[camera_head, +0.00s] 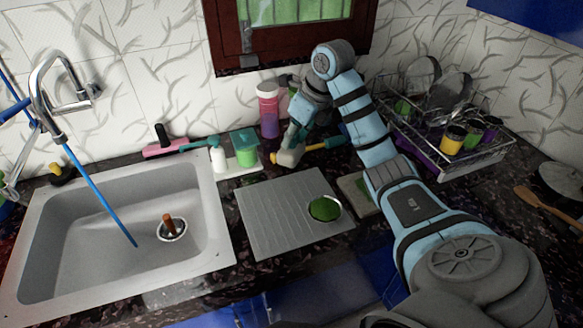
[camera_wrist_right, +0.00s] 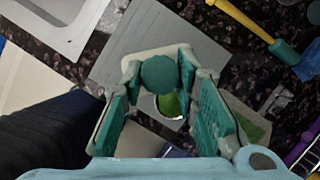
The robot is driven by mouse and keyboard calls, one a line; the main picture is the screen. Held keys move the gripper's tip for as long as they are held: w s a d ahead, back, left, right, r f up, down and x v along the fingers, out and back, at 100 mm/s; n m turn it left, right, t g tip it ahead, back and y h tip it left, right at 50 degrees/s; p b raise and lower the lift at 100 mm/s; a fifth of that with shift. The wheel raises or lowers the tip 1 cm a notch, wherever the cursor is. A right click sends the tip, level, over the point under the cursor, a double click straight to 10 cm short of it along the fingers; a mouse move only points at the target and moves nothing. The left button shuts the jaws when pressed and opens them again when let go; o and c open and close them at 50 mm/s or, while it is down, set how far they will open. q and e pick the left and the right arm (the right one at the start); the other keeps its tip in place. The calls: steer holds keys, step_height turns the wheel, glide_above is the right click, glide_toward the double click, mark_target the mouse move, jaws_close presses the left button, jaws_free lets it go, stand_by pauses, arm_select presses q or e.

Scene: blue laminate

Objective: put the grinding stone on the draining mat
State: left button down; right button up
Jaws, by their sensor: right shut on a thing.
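My right gripper (camera_head: 293,144) reaches over the back of the counter, pointing down. It is shut on a pale, blunt-cornered thing with a dark green round top, which I take to be the grinding stone (camera_head: 288,158). In the right wrist view the green top of the grinding stone (camera_wrist_right: 158,73) sits between the fingertips, with the pale body beyond it. Whether its base touches the counter is unclear. The grey ridged draining mat (camera_head: 270,225) lies right of the sink, in front of the gripper. My left gripper is not in view.
A bowl with green contents (camera_head: 325,208) stands on the mat's right part. A pale slab with green on it (camera_head: 352,192) lies right of the mat, partly behind my arm. A soap caddy (camera_head: 240,155), yellow-handled tool (camera_head: 318,144) and pink bottle (camera_head: 268,110) crowd the back. The mat's left part is clear.

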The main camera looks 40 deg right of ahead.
step_height(320, 180, down, 19)
steer(key=b, duration=1)
steer(key=shift+s, duration=0.1)
steer(key=shift+f, duration=0.3)
steer(key=shift+f, duration=0.1)
steer(key=o, duration=1.1)
steer(key=shift+a, duration=0.1)
